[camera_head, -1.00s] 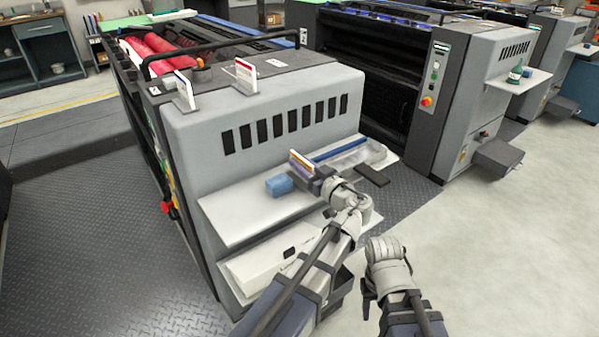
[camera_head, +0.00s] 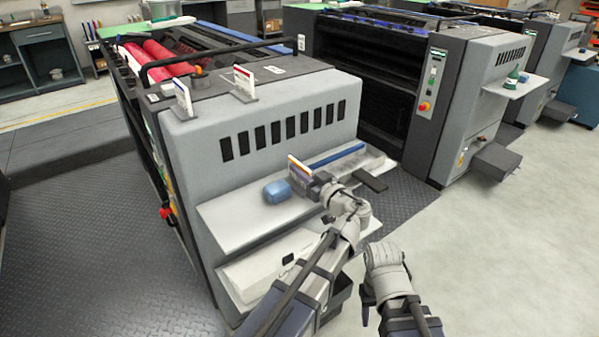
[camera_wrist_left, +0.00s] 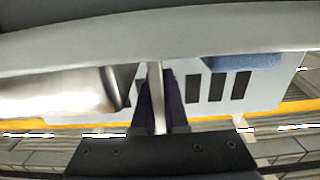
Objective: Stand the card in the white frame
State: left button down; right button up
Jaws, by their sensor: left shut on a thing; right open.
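My left gripper (camera_head: 312,184) is shut on a card (camera_head: 299,167), white with orange and purple bands. It holds the card upright above the shelf of the grey machine. In the left wrist view the card (camera_wrist_left: 155,98) shows edge-on between the dark fingers. On the machine top stand two upright white pieces in grey holders, one with blue marking (camera_head: 182,98) and one with red marking (camera_head: 243,82). I cannot tell whether either is the white frame. My right gripper (camera_head: 367,303) is open and empty, low at the front, clear of the shelf.
The pale shelf (camera_head: 235,221) carries a blue block (camera_head: 277,191) left of the card and a long blue strip (camera_head: 336,156) behind it. A dark flat piece (camera_head: 370,180) lies at the right end. The slotted machine face (camera_head: 190,150) rises behind the shelf.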

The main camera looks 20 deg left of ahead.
pick_arm(q)
notch_tip(320, 180, up, 26)
jog(key=p, duration=2.5)
jog(key=shift+p, duration=0.35)
notch_tip(320, 180, down, 22)
jog(key=b, duration=2.2)
jog(key=shift+f, duration=0.1)
jog(key=shift+f, duration=0.1)
notch_tip(320, 180, down, 4)
jog(key=b, duration=0.4)
jog(key=shift+r, duration=0.25)
